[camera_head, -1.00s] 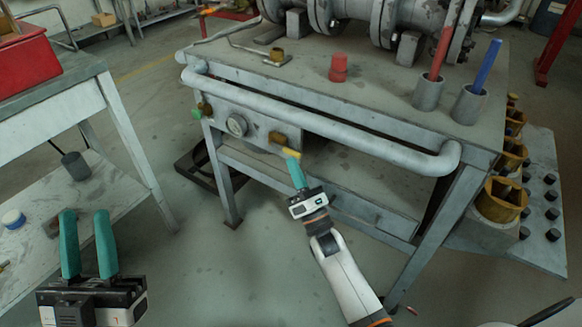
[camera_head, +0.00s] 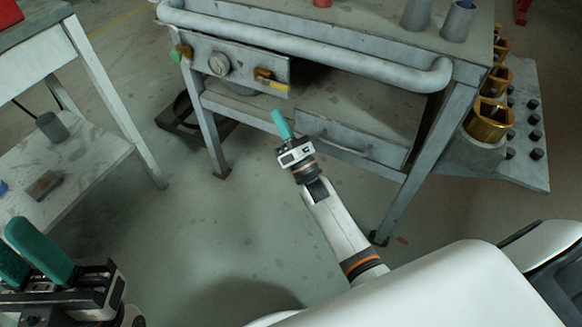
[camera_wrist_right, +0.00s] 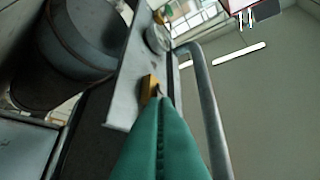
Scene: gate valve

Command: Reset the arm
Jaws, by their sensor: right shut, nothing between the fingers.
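My right gripper (camera_head: 278,114) is shut and empty, its teal fingers pointing up toward the front panel of the metal workbench (camera_head: 330,122). It is just below and apart from the yellow-handled valve (camera_head: 270,78) in the head view. In the right wrist view the closed fingers (camera_wrist_right: 162,102) point toward the same yellow valve (camera_wrist_right: 150,87), with the gauge (camera_wrist_right: 157,38) beyond. My left gripper (camera_head: 14,238) is at the lower left of the head view, its two teal fingers apart, partly cut off by the frame edge.
A thick pipe rail (camera_head: 300,45) runs along the bench front. A side table (camera_head: 95,85) stands left. Brass sockets (camera_head: 489,118) are at right. The floor between is clear.

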